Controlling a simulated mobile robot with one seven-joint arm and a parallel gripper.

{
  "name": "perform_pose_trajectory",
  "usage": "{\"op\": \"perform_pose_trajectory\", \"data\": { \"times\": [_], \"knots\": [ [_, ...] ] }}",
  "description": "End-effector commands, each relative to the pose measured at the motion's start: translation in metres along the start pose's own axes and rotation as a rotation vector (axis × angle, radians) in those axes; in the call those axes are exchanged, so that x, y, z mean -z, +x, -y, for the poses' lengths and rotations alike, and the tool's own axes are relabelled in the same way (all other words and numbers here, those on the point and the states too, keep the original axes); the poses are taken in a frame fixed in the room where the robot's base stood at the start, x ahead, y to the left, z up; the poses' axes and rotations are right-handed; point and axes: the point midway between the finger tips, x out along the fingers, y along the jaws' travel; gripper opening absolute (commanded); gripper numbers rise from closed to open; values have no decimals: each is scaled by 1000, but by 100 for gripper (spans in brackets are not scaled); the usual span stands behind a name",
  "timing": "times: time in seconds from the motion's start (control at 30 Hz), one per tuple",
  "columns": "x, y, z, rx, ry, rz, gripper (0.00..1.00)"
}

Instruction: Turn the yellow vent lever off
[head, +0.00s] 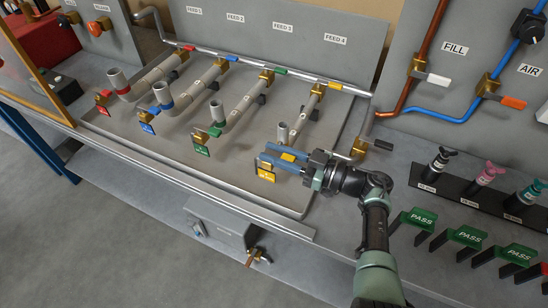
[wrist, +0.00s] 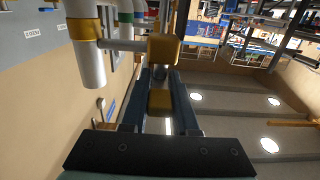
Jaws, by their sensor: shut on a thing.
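The yellow vent lever (head: 288,156) is at the front end of the fourth pipe line, under FEED 4, behind a yellow tag (head: 265,174). My gripper (head: 266,154) reaches it from the right with its two blue fingers on either side. In the wrist view the yellow lever (wrist: 160,102) sits between the fingers (wrist: 160,80), below a brass valve body (wrist: 164,49). The gripper is shut on the lever. The fingers partly hide the lever and valve in the head view.
A grey upright pipe stub (head: 282,134) stands just behind the fingers. Similar green (head: 214,131), blue (head: 154,112) and red (head: 103,97) levers are to the left.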

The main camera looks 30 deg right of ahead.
Motion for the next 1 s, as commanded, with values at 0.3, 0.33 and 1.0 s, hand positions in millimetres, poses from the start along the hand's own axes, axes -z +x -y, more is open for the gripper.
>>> {"op": "perform_pose_trajectory", "data": {
  "times": [0.3, 0.33, 1.0],
  "knots": [
    [2, -4, -2, -1, -2, 0, 0],
    [1, -4, -2, -1, -2, 0, 0],
    [11, -1, -1, 3, -2, 2, 57]
  ]
}}
